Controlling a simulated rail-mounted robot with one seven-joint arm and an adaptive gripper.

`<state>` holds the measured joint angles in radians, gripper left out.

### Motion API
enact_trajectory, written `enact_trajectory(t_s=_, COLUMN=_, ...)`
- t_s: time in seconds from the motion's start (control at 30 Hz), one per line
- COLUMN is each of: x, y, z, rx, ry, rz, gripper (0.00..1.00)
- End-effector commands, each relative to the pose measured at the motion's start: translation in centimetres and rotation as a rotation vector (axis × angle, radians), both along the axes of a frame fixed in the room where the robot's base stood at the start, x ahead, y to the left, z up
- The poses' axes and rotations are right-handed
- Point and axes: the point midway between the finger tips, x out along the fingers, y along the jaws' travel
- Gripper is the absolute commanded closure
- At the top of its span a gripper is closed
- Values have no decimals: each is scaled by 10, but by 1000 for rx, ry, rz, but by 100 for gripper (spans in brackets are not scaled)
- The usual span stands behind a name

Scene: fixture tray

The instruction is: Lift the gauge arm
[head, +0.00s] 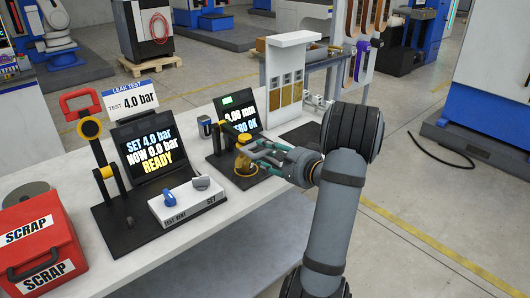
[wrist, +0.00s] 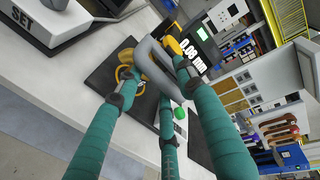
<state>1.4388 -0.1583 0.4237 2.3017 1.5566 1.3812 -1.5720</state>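The gauge station has a small screen (head: 240,112) reading in mm, with "ZERO OK" under it, on a dark base plate (head: 217,163). Its screen also shows in the wrist view (wrist: 190,58). A yellow gauge part (head: 247,166) stands at my gripper's fingertips. In the wrist view a yellow piece (wrist: 173,46) and brass rings (wrist: 124,74) show near the fingertips. A grey curved bar (wrist: 153,66) crosses there; I cannot tell whether it is the gauge arm. My gripper (head: 246,156) reaches in from the right with its teal fingers apart. Contact with the gauge is unclear.
To the left stand a leak-test screen (head: 144,150), a red-handled lever (head: 95,135), a test/vent box (head: 187,208) with a blue knob, and a red scrap bin (head: 42,240). A small canister (head: 205,127) is behind the gauge. A white rack (head: 288,65) stands beyond.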

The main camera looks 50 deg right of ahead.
Motion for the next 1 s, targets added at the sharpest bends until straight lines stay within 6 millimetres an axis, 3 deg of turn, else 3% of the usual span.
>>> enact_trajectory(t_s=0.3, x=3, y=0, z=-1, rx=0, ry=1, rz=1, gripper=62)
enact_trajectory(t_s=1.0, x=3, y=0, z=-1, rx=0, ry=0, rz=1, gripper=100)
